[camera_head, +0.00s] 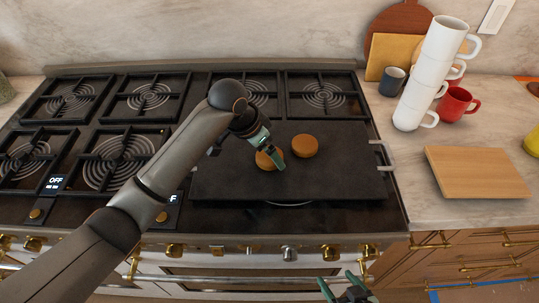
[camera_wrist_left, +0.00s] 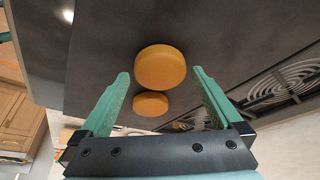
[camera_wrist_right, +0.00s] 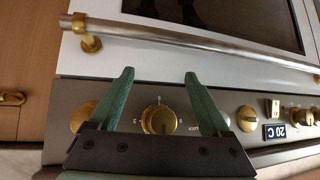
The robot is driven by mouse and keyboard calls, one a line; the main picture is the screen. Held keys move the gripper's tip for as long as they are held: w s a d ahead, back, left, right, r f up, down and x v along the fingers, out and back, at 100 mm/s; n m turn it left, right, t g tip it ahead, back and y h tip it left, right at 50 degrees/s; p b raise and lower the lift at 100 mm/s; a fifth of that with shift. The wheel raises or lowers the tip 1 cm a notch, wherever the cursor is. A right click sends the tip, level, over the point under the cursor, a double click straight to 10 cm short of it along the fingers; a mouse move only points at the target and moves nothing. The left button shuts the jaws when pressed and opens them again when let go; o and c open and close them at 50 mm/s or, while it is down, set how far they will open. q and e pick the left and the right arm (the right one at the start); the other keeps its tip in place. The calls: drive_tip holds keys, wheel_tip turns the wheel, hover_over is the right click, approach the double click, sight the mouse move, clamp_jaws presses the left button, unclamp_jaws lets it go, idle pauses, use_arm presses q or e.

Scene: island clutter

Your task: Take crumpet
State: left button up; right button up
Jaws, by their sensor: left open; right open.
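Two round golden-brown crumpets lie on the black griddle plate (camera_head: 230,180). One crumpet (camera_head: 305,146) is in clear view, and the other crumpet (camera_head: 264,160) is partly hidden by my left gripper (camera_head: 273,155). In the left wrist view, my left gripper (camera_wrist_left: 162,85) is open. A nearer crumpet (camera_wrist_left: 160,67) and a smaller-looking one (camera_wrist_left: 150,104) show between its fingers, and I see no grip on either. My right gripper (camera_head: 342,285) is open and empty at the bottom edge of the head view. In the right wrist view, its fingers (camera_wrist_right: 158,75) face the stove front.
A leaning stack of white mugs (camera_head: 430,75), a red mug (camera_head: 457,104), a dark cup (camera_head: 392,80) and a wooden board (camera_head: 475,172) stand on the right counter. The oven handle (camera_wrist_right: 200,40) and stove knobs (camera_wrist_right: 158,119) are near my right gripper.

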use_arm(q)
drive_tip(key=shift+w+d+f, duration=0.1)
drive_tip(key=shift+d+f, duration=0.1)
drive_tip(key=shift+f, duration=0.25)
drive_tip(key=c, duration=1.2)
drive_tip(key=shift+r, duration=0.1)
